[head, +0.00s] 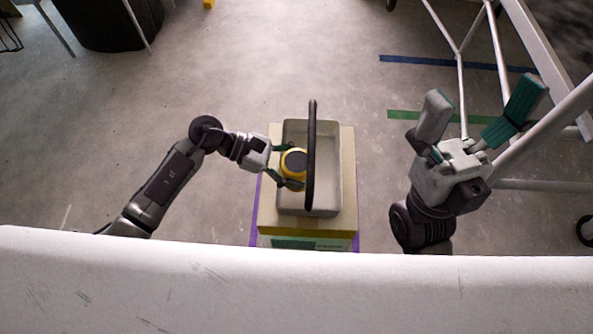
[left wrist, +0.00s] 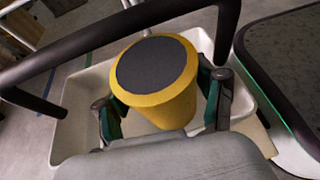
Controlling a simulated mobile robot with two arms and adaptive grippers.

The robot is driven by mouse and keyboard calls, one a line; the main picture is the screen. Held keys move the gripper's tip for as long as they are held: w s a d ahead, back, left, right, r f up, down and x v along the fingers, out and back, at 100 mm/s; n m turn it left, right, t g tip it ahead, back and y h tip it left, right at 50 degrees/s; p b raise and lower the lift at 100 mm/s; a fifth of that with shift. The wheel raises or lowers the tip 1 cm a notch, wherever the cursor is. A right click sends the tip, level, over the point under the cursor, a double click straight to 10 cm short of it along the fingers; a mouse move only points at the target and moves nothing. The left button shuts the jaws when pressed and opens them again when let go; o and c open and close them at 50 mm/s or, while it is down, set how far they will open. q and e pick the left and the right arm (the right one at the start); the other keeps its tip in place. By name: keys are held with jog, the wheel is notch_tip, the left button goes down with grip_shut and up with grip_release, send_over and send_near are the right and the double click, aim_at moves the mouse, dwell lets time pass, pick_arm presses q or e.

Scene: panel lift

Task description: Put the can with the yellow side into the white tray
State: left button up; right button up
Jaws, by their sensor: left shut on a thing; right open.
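The can with the yellow side (head: 294,161) has a dark grey top. My left gripper (head: 288,164) is shut on it, one finger on each side. In the head view the can appears over the left half of the white tray (head: 328,195), left of the tray's dark handle (head: 311,150). In the left wrist view the can (left wrist: 160,80) stands between the fingers of my left gripper (left wrist: 165,100), with the tray (left wrist: 75,120) around and below it. I cannot tell whether the can touches the tray floor. My right gripper (head: 480,115) is open and empty, right of the tray.
The tray stands on a yellowish box (head: 348,215). The handle arches over the tray close to the can. A white metal frame (head: 460,90) stands at the right. A wide white surface (head: 300,295) fills the front. The floor left of the box is mostly clear.

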pick_arm(q)
notch_tip(320, 180, down, 2)
jog(key=shift+b, duration=0.55)
jog(key=shift+f, duration=0.45)
jog(key=o, duration=1.5)
jog(key=shift+f, duration=0.1)
